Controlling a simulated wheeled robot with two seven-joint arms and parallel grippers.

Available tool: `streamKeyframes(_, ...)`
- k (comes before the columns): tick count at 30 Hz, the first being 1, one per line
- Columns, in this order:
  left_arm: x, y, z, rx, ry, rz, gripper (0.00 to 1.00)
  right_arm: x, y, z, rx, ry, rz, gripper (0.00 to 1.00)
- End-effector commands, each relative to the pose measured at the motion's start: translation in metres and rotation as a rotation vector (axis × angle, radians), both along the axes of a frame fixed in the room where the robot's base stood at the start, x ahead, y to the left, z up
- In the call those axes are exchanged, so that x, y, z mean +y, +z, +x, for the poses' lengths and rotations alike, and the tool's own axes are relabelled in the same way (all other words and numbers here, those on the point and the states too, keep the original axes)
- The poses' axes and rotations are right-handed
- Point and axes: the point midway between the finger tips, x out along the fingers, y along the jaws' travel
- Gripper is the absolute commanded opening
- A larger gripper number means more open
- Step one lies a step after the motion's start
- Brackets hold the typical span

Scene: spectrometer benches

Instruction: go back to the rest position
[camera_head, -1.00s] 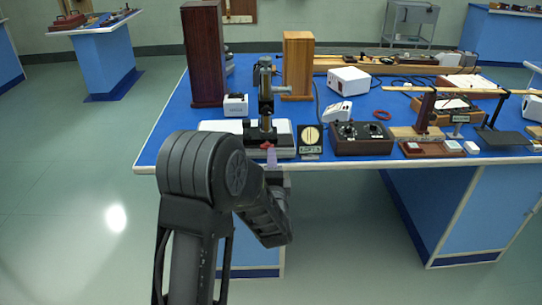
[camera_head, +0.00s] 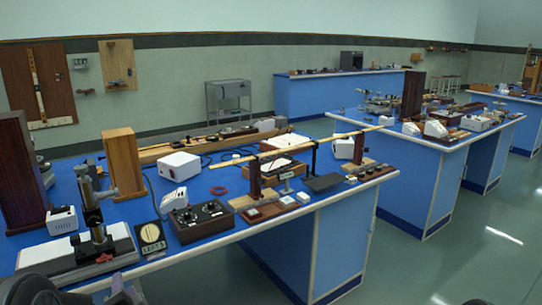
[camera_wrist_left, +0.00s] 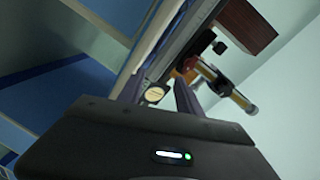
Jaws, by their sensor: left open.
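My left gripper (camera_head: 122,290) shows only in part at the bottom left edge of the head view, in front of the near bench's front edge. In the left wrist view its two grey fingers (camera_wrist_left: 158,92) stand apart, with nothing held between them. The near blue bench (camera_head: 225,228) lies beyond it. The black stand instrument (camera_head: 92,208) on its white base is close behind the gripper. A small black card with a round cream face (camera_head: 150,233) stands to its right; a round cream face (camera_wrist_left: 154,94) also shows between the fingers. My right gripper is out of view.
A dark wooden box (camera_head: 22,175) and a lighter one (camera_head: 124,163) stand tall at the bench's left. A black knob box (camera_head: 200,220) sits near the front edge. A second blue bench (camera_head: 425,170) stands right, with open floor (camera_head: 470,255) before it.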

Motion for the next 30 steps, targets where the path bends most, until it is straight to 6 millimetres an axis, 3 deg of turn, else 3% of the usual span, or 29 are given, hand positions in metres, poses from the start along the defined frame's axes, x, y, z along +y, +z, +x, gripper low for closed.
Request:
streamKeyframes(4,-0.071,-0.074,-0.005,0.037,-0.075,-0.476,0.42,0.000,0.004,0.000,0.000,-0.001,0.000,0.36)
streamKeyframes(8,-0.141,-0.148,-0.041,0.178,-0.035,-0.878,0.42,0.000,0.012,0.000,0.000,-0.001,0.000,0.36)
streamKeyframes(12,-0.212,-0.213,-0.108,0.386,0.105,-1.208,0.42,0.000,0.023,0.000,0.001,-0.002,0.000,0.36)
streamKeyframes(15,-0.257,-0.245,-0.169,0.556,0.238,-1.373,0.42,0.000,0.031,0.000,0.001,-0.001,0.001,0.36)
streamKeyframes(18,-0.293,-0.261,-0.228,0.716,0.349,-1.467,0.42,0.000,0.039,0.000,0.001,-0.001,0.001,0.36)
streamKeyframes(22,-0.327,-0.267,-0.284,0.879,0.397,-1.508,0.42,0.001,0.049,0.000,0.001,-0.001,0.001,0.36)
streamKeyframes(26,-0.341,-0.268,-0.309,0.940,0.425,-1.535,0.42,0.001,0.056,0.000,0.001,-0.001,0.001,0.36)
streamKeyframes(30,-0.338,-0.271,-0.312,0.937,0.442,-1.540,0.42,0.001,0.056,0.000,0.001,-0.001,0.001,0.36)
